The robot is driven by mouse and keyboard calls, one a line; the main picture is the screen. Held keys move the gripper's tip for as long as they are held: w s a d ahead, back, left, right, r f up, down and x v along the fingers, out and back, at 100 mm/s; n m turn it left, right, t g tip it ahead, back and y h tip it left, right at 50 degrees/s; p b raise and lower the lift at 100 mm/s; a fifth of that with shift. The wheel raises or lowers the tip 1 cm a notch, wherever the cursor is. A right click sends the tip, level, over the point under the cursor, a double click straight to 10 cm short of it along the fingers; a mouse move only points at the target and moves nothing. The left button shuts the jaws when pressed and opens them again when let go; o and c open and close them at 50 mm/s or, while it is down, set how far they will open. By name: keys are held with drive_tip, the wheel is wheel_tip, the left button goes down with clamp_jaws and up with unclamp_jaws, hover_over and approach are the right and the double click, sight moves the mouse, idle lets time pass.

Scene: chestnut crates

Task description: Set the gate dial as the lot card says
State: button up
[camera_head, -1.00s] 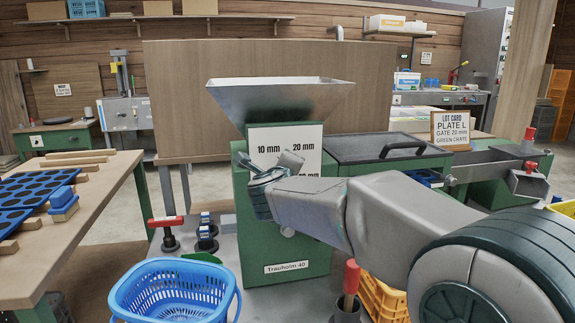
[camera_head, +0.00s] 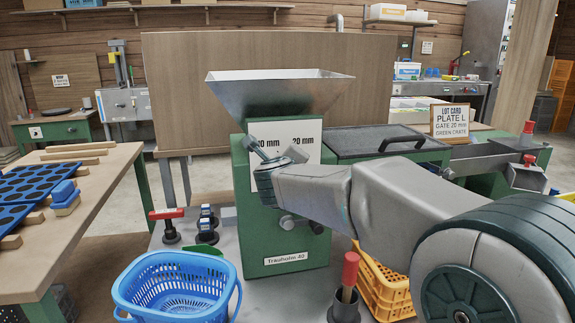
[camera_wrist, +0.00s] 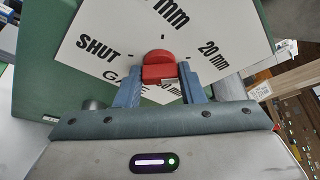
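The lot card (camera_head: 454,121) at the right reads PLATE L, GATE 20 mm, GREEN CRATE. The green machine (camera_head: 285,250) marked Trauholm 40 bears a white gate plate (camera_head: 310,153). In the wrist view, the plate (camera_wrist: 90,25) shows SHUT, 20 mm and partly hidden labels. The red dial knob (camera_wrist: 158,66) sits between the two blue-grey fingers of my gripper (camera_wrist: 160,78). The fingers stand apart close to its sides; whether they touch it is unclear. Where the dial points is also unclear. In the head view, my gripper (camera_head: 270,152) is in front of the plate and hides the dial.
A metal hopper (camera_head: 280,98) tops the machine. A blue basket (camera_head: 175,290), an orange crate (camera_head: 385,285) and a red-handled tool in a dark cup (camera_head: 347,285) stand in front. A wooden table (camera_head: 95,210) with blue trays is at the left.

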drive_tip(key=o, duration=0.4)
drive_tip(key=shift+c, duration=0.2)
drive_tip(key=p+v, duration=0.3)
drive_tip(key=v, duration=1)
drive_tip(key=shift+s, duration=0.4)
drive_tip(key=shift+r, duration=0.15)
